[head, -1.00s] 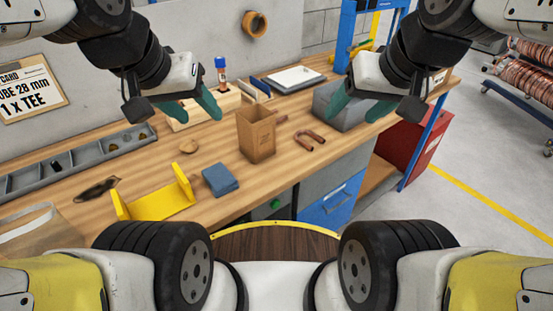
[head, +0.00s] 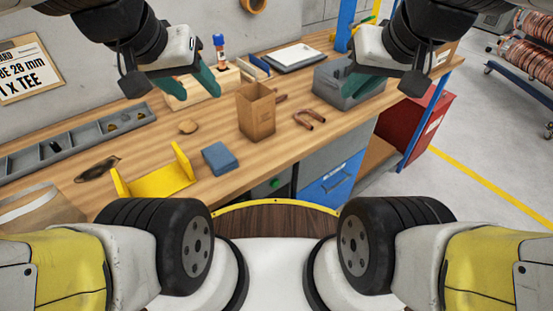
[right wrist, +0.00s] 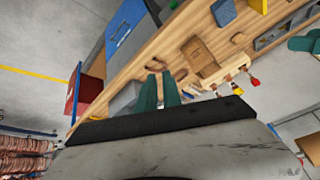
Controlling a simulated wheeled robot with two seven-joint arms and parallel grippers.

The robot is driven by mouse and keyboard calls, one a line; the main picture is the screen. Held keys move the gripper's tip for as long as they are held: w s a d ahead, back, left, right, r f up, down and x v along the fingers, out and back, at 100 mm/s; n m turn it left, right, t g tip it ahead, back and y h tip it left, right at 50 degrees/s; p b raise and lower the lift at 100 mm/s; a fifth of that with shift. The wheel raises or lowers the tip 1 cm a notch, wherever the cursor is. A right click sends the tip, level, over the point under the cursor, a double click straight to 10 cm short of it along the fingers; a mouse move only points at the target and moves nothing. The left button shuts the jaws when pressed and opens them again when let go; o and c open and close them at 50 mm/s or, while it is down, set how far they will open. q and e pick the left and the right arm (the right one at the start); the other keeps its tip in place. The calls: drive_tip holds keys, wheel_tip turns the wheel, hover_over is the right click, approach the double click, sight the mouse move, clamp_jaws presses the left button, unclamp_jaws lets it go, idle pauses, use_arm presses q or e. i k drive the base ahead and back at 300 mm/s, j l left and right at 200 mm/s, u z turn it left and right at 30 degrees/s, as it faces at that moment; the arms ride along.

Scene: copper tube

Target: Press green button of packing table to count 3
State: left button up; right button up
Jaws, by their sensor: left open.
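The green button (head: 274,183) is a small round spot on the dark front panel below the tabletop, left of the blue drawer. The packing table (head: 221,133) has a wooden top. I see no count number. My left gripper (head: 187,84) is open and empty above the back of the table, in front of a wooden block. My right gripper (head: 360,82) hangs over the grey bin at the table's right part; its teal fingers stand apart with nothing between them in the right wrist view (right wrist: 159,88). Both grippers are well away from the button.
On the table are an open cardboard box (head: 257,112), a bent copper tube (head: 309,120), a blue block (head: 220,159), a yellow bracket (head: 158,180) and a grey bin (head: 338,80). A blue drawer (head: 332,182) is under the top. Floor at right is clear up to a coil rack.

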sight(275, 182)
drive_tip(key=k+j+z, duration=0.2)
drive_tip(key=k, duration=0.3)
drive_tip(key=k+j+z, duration=0.2)
drive_tip(key=k, duration=0.3)
drive_tip(key=k+j+z, duration=0.15)
drive_tip(key=k, duration=0.4)
